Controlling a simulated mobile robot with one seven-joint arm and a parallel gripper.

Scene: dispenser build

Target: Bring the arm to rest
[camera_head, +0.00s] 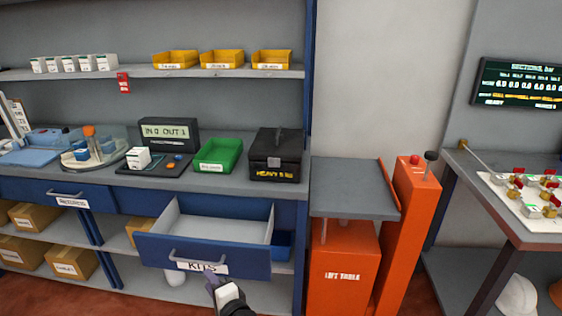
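My gripper (211,279) shows at the bottom centre of the head view, in front of the open blue drawer (150,252) labelled KITS. Its end is close to the drawer's front, just below the handle and label. Whether it touches the drawer I cannot tell. The fingers are small and dark, and I cannot tell if they are apart. No object shows in them. The drawer is pulled out, and its visible inside is empty.
A green bin (218,155), a black HEAVY box (276,155) and a display (168,135) stand on the worktop. An orange lift table (345,270) stands to the right. Yellow bins (222,58) line the shelf. Red floor shows at bottom left.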

